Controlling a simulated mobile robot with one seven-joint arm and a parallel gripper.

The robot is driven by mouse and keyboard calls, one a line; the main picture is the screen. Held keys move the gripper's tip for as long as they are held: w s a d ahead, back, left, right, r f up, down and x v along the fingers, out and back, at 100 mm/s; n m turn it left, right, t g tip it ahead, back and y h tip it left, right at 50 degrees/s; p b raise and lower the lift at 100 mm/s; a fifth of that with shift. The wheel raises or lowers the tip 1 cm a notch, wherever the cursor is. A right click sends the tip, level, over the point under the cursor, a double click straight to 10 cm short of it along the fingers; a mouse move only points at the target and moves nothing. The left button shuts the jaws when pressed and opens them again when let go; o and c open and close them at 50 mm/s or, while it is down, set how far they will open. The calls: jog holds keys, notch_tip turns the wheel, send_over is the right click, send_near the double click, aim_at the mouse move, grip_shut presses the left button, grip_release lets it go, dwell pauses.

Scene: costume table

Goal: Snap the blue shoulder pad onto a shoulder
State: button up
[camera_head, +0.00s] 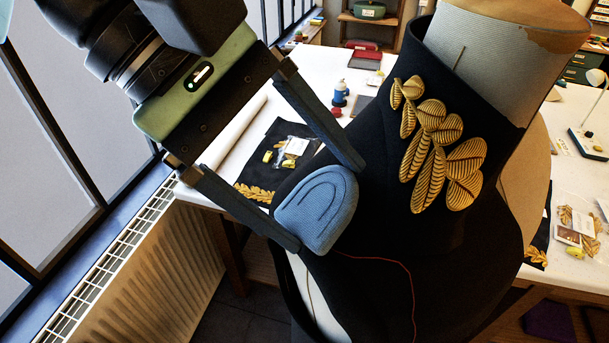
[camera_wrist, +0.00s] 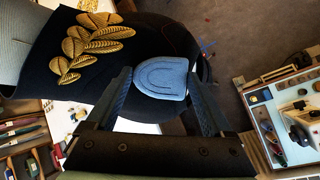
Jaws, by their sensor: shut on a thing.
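The blue shoulder pad (camera_head: 316,208) is a padded, rounded piece with a stitched U shape. My gripper (camera_head: 330,205) is shut on it, with one dark finger at each side. The pad also shows between the fingers in the wrist view (camera_wrist: 161,78). The pad is at the left shoulder of the black garment (camera_head: 370,255) on a dress form (camera_head: 480,60). In the head view its lower edge overlaps the shoulder; I cannot tell whether it touches. The garment has a high collar with gold leaf embroidery (camera_head: 430,150). The other shoulder is largely hidden behind the collar.
A white table (camera_head: 335,65) behind the form holds a black cloth with gold trim (camera_head: 262,150), small packets and a blue spool (camera_head: 340,95). A radiator (camera_head: 130,260) and window stand at the left. A lamp (camera_head: 590,140) is at the right.

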jog(key=shift+f, duration=0.15)
jog(key=o, duration=1)
jog(key=s+a+r+p, duration=0.2)
jog(key=a+r+p, duration=0.1)
jog(key=r+p, duration=0.4)
dwell(0.3)
